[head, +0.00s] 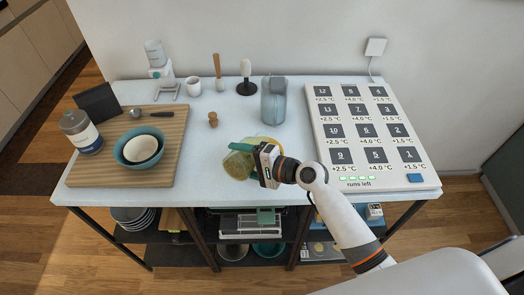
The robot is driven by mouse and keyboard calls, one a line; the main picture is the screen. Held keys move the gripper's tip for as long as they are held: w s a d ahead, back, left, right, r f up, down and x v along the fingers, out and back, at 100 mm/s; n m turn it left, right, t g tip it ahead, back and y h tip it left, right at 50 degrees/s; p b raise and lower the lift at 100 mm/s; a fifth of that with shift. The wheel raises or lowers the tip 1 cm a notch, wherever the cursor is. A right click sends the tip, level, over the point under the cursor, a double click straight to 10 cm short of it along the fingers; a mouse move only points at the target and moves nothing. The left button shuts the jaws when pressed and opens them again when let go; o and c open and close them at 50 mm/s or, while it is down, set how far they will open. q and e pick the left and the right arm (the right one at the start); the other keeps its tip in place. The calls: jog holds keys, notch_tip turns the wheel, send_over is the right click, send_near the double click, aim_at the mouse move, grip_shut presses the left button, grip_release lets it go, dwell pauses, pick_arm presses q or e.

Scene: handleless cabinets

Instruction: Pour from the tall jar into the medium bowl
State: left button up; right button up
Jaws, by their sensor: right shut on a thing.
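My right gripper (262,163), its arm coming in from the lower right, is at the middle of the table's front part. It is shut on a green-edged, yellowish vessel (238,165), which looks tilted; the gripper hides part of it. I cannot tell for sure whether this is the tall jar. A yellow rim (268,141) shows just behind the gripper. A teal bowl (123,150) sits on the wooden board with a smaller white bowl (141,149) inside it. A labelled jar (81,132) stands upright at the board's left edge. My left gripper is not in view.
A blue-grey container (273,100) stands behind the gripper. A white mug (193,87), a wooden stopper-like piece (213,119) and a dark-based stand (246,85) are at the back. A numbered panel (428,172) fills the right side. The tabletop (205,150) left of the gripper is clear.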

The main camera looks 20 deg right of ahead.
jog(key=shift+w+d+r+m+y+p, duration=0.15)
jog(key=shift+w+d+r+m+p, duration=0.05)
jog(key=shift+r+m+p, duration=0.4)
jog(key=shift+w+d+r+m+y+p, duration=0.15)
jog(key=shift+r+m+p, duration=0.25)
jog(key=shift+r+p, duration=0.3)
dwell(2.6)
jog(key=shift+f, duration=0.2)
